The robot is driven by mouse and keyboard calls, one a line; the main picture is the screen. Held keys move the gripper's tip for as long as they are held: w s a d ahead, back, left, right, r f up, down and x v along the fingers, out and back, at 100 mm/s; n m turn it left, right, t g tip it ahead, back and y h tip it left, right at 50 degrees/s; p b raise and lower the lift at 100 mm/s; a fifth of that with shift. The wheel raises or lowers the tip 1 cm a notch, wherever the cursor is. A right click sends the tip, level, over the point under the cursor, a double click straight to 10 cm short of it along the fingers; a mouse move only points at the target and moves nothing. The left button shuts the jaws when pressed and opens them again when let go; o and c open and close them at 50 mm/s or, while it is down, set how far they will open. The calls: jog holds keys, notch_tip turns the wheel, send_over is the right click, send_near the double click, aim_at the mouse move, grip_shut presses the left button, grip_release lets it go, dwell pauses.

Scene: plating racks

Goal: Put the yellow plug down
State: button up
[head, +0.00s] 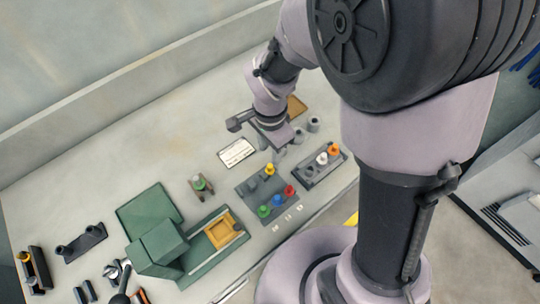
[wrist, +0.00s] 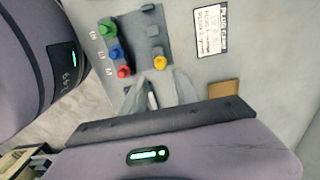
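The yellow plug (head: 270,169) stands on the dark grey rack (head: 247,190), at the end of its back row. It also shows in the wrist view (wrist: 160,62), just beyond my fingertips and roughly in line with the gap between them. My gripper (wrist: 160,78) is open, with nothing visible between its two fingers. In the head view my gripper (head: 272,146) is behind the rack and apart from the plug. The green plug (wrist: 107,27), blue plug (wrist: 116,52) and red plug (wrist: 123,71) stand in the rack's other row.
A second rack (head: 320,171) with white and orange plugs stands to the right. A white label card (head: 236,153) lies behind the rack. A green fixture (head: 160,245) with a yellow tray (head: 223,231) is at left. Grey cylinders (head: 314,123) stand near my gripper. The back-left bench is clear.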

notch_tip(320, 180, up, 11)
jog(key=s+d+n+t, duration=0.1)
jog(key=d, duration=0.1)
jog(key=s+d+r+n+t+y, duration=0.2)
jog(key=s+d+r+n+t, duration=0.2)
jog(key=s+r, duration=0.6)
jog(key=shift+s+d+r+n+t+p, duration=0.2)
jog(key=shift+d+n+t+p, duration=0.2)
jog(key=shift+n, duration=0.5)
jog(key=shift+f, duration=0.1)
